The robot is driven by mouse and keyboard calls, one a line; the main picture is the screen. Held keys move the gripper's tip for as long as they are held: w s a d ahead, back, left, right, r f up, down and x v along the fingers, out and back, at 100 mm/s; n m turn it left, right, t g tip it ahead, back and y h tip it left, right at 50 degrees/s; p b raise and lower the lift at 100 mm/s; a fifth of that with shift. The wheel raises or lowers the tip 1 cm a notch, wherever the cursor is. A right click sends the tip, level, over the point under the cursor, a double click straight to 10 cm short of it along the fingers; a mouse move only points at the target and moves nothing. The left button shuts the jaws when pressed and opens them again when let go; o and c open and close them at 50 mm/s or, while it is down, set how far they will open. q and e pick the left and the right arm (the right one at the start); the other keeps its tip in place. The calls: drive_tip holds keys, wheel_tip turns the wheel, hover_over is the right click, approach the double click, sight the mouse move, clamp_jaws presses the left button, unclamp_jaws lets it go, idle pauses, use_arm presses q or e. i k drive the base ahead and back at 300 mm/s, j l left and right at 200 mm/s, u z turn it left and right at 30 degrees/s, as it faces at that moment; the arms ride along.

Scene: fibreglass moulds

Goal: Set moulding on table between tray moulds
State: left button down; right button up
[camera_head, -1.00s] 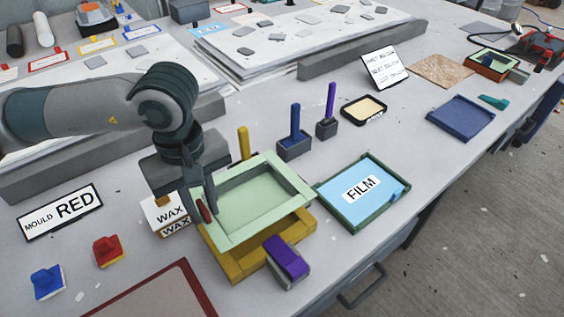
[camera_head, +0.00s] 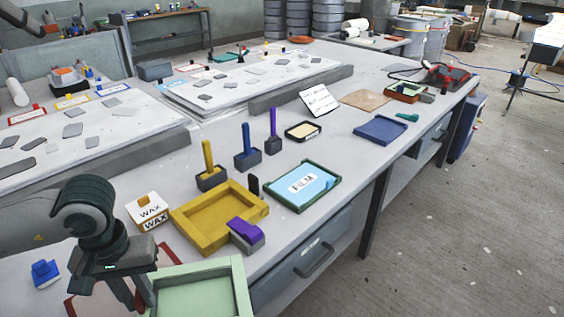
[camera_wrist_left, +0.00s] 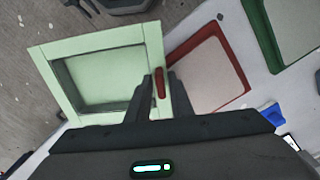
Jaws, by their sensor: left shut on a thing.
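A dark green tray mould (camera_wrist_left: 258,35) shows farther right. The yellow mould (camera_head: 250,212) is empty. My right gripper is out of view.
The drawer front (camera_head: 305,250) drops below the table edge.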

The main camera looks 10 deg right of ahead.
sight(348, 154)
drive_tip(key=k+z, duration=0.1)
drive_tip(key=z, duration=1.1)
drive_tip(key=i+j, duration=0.1)
drive_tip(key=i, duration=1.35)
